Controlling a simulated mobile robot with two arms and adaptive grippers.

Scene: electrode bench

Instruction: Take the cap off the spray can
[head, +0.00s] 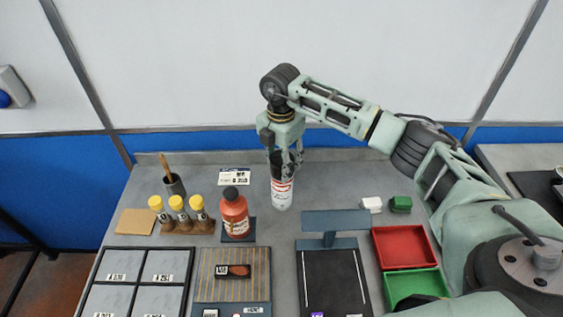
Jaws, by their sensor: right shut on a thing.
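The spray can (282,194), white with a red print, stands upright on the grey bench near the middle of the head view. My right gripper (284,168) points down onto it from above and is shut around its top end, where the cap is. My left gripper is not in view.
A red-brown bottle (235,215) stands close to the left, with several yellow-capped vials (178,203) beyond it. A dark stand (335,222) is at front right, beside a red tray (404,247) and a green tray (414,285). A wall panel is behind.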

